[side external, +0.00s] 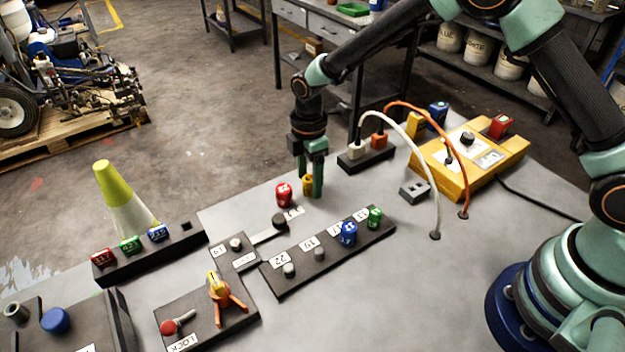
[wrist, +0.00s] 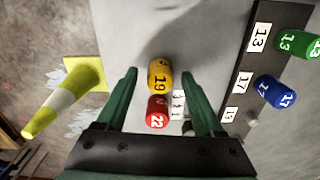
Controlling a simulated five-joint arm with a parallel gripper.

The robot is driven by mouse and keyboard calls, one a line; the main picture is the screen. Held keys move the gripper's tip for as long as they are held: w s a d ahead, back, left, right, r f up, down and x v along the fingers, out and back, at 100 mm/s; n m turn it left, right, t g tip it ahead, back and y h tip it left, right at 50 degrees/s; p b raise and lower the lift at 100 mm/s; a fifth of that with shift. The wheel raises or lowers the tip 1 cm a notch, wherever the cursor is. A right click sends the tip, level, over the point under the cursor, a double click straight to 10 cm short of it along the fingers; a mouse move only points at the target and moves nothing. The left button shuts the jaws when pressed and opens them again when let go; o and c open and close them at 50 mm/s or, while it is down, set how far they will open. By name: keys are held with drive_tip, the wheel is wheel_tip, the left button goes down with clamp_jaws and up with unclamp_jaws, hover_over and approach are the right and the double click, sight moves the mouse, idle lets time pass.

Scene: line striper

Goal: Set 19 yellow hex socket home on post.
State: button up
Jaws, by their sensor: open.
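The yellow 19 socket (side external: 308,184) stands on the grey table, and its 19 marking shows in the wrist view (wrist: 160,78). My gripper (side external: 308,190) is open around it, with one green finger on each side in the wrist view (wrist: 159,74). The dark post rail (side external: 330,262) lies nearer the camera. Its bare 19 post (side external: 320,254) stands between the bare 22 post (side external: 289,270) and the blue 17 socket (side external: 348,233). The green 13 socket (side external: 375,217) sits at the rail's far end. The yellow socket's base is partly hidden by a finger.
The red 22 socket (side external: 284,194) stands close beside the yellow one. A black lever fixture (side external: 243,262), a rack of sockets (side external: 140,255) and a yellow-green cone (side external: 122,195) are to the left. Cables and a yellow box (side external: 470,160) are to the right.

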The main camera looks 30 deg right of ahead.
clamp_jaws()
drive_tip(key=shift+r, duration=0.75)
idle(0.4)
drive_tip(key=shift+r, duration=1.8)
drive_tip(key=s+a+r+n, duration=0.1)
drive_tip(key=s+a+r, duration=0.25)
drive_tip(key=s, duration=0.45)
drive_tip(key=s+a+r, duration=0.2)
drive_tip(key=s+a, duration=0.2)
drive_tip(key=s, duration=0.3)
drive_tip(key=shift+s+a+f, duration=0.1)
drive_tip(key=shift+f, duration=1.35)
drive_tip(key=shift+s+a+f, duration=0.1)
drive_tip(key=shift+f, duration=1.35)
